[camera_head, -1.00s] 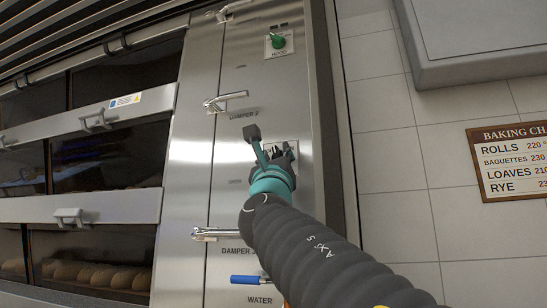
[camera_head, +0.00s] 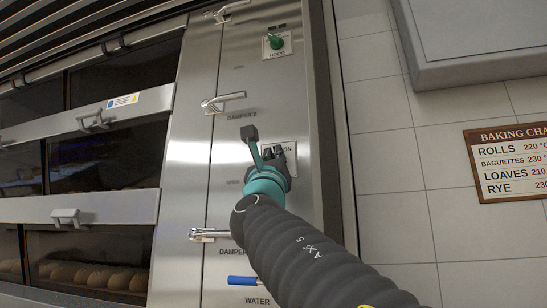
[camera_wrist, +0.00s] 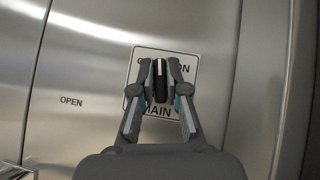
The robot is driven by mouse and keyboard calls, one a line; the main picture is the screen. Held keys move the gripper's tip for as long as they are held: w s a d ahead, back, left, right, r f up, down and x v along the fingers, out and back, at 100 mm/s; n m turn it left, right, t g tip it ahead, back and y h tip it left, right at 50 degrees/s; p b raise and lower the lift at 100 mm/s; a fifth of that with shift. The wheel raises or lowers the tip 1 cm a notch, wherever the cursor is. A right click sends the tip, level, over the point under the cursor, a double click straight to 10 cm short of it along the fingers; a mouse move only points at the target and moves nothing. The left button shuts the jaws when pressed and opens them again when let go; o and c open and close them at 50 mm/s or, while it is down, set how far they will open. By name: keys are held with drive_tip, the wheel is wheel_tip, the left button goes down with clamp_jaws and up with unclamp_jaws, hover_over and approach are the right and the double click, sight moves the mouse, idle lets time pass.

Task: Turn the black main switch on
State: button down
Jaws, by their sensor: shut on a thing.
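The black main switch (camera_wrist: 160,82) is on a white square plate (camera_wrist: 185,66) marked MAIN, with ON at the plate's upper right; the label at its upper left is mostly hidden. My gripper (camera_wrist: 160,72) is shut on the switch, one finger on each side of it. The switch's handle stands nearly upright in the wrist view, between the two labels. In the head view my gripper (camera_head: 273,153) is at the plate (camera_head: 290,150) on the steel panel and hides the switch.
A green HOOD knob (camera_head: 276,42) is higher on the panel. Damper handles (camera_head: 222,101) and a blue WATER lever (camera_head: 243,280) are to the left and below. Oven doors with bread are at left. A baking chart (camera_head: 510,162) hangs on the tiled wall.

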drive_tip(key=m+g+h, duration=0.1)
drive_tip(key=m+h, duration=0.2)
drive_tip(key=m+g+h, duration=0.1)
drive_tip(key=m+h, duration=0.2)
drive_tip(key=m, duration=0.1)
drive_tip(key=shift+w+a, duration=0.1)
drive_tip(key=shift+a, duration=0.05)
drive_tip(key=shift+m+g+h+p, duration=1)
drive_tip(key=shift+m+g+h, duration=0.7)
drive_tip(key=shift+m, duration=1)
drive_tip(key=shift+m+g+h+p, duration=1)
drive_tip(key=shift+m+g+h, duration=0.3)
drive_tip(key=shift+m+g, duration=1.1)
drive_tip(key=shift+m+g+h+p, duration=1)
drive_tip(key=shift+m+g+h, duration=0.55)
drive_tip(key=shift+m, duration=1.45)
drive_tip(key=shift+g, duration=0.25)
drive_tip(key=c, duration=1.2)
unclamp_jaws()
